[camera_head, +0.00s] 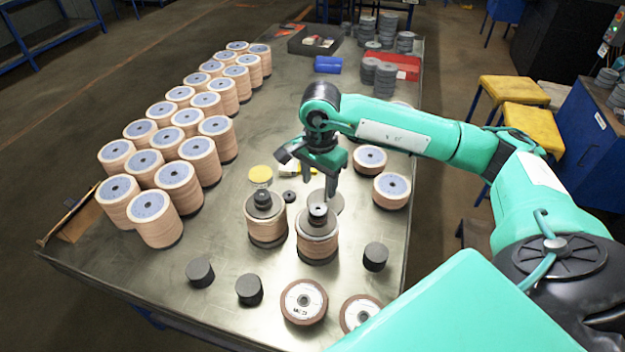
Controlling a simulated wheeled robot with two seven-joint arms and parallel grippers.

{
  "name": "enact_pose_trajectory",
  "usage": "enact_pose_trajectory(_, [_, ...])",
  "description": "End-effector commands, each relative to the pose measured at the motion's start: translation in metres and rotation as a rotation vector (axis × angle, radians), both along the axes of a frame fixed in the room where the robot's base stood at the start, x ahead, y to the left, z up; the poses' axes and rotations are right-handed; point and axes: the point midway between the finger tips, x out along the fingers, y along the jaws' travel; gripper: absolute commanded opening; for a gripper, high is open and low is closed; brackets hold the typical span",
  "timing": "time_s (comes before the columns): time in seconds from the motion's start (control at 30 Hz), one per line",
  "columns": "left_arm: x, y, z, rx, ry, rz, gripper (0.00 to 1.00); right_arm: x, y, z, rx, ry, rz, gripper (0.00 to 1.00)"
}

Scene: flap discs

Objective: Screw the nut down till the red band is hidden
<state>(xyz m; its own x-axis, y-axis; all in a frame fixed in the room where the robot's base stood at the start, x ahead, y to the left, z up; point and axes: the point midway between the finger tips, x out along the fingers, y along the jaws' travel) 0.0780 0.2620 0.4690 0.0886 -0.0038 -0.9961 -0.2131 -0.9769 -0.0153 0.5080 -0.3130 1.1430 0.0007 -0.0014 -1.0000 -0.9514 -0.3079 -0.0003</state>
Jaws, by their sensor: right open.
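My right gripper (330,190) is open, its two fingers pointing down just above and behind the front stack of discs (317,242). This stack has a dark grey plate on top, with a small dark round piece (318,211) with a pale top standing at its middle. This may be the nut on its rod; I cannot tell for sure. A second stack (266,227) stands to its left, with a dark round knob (262,198) on its grey plate. A small dark ring (290,196) lies on the table behind. I cannot make out a red band. My left gripper is not in view.
Many stacks of flap discs (176,180) fill the table's left side. Dark cylinders (200,272) (375,256) and single discs (304,301) lie at the front. More discs (391,188) stand on the right. A yellow lid (260,174) and a blue roll (328,65) lie farther back.

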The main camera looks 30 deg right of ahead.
Motion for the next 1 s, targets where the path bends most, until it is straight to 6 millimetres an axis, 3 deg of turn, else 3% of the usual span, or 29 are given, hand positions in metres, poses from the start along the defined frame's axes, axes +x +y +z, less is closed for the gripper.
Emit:
enact_pose_trajectory(0.27, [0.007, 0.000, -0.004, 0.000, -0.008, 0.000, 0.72, 0.000, 0.000, -0.011, 0.000, 0.001, 0.000, 0.55])
enact_pose_trajectory(0.8, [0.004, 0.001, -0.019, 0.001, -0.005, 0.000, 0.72, 0.000, 0.000, -0.053, 0.002, 0.002, 0.000, 0.55])
enact_pose_trajectory(1.0, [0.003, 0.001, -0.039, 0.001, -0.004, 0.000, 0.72, 0.000, 0.000, -0.069, 0.001, -0.001, 0.000, 0.55])
